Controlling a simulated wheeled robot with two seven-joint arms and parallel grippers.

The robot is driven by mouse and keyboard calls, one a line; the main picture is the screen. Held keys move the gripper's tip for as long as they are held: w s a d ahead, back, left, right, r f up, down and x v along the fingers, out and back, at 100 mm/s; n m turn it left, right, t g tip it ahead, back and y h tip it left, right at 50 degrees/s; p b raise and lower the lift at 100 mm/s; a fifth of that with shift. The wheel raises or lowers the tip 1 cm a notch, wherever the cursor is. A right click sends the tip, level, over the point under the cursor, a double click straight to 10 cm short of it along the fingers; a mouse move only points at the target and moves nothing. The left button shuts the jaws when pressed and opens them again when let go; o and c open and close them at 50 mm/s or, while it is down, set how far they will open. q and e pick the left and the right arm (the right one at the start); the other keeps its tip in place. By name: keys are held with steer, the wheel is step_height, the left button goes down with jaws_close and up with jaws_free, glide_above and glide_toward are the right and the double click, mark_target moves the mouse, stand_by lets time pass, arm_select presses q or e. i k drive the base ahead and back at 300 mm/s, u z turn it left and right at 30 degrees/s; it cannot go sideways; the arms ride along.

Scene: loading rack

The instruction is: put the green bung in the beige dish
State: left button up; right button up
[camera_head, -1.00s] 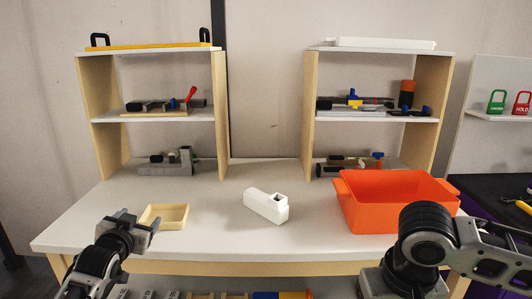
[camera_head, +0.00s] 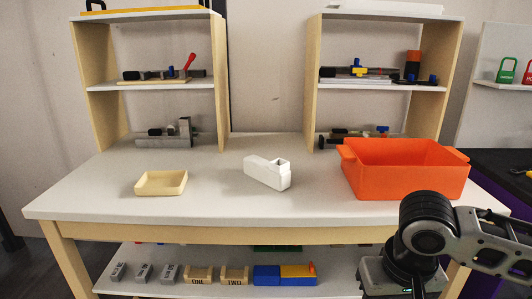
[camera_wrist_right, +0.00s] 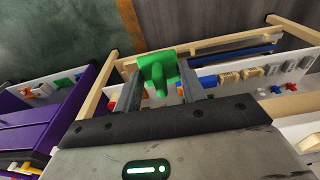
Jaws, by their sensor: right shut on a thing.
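The green bung (camera_wrist_right: 156,70) is between the fingers of my right gripper (camera_wrist_right: 160,80) in the right wrist view. The gripper is shut on it and holds it clear of the surfaces around. The gripper's fingers do not show in the head view, only my right arm at the lower right. The beige dish (camera_head: 161,188) is a shallow, empty square tray on the left front of the white table. My left gripper is out of view.
A white block-like holder (camera_head: 267,173) stands mid-table. An orange bin (camera_head: 410,181) stands at the right. Two shelf units stand at the back. A lower shelf (camera_head: 215,286) under the tabletop (camera_head: 215,215) carries labelled blocks. The table around the dish is clear.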

mark_target(162, 185)
steer(key=z, duration=0.15)
steer(key=k, duration=0.95)
steer(key=u, duration=1.55)
steer(key=i, duration=1.95)
steer(key=z, duration=0.95)
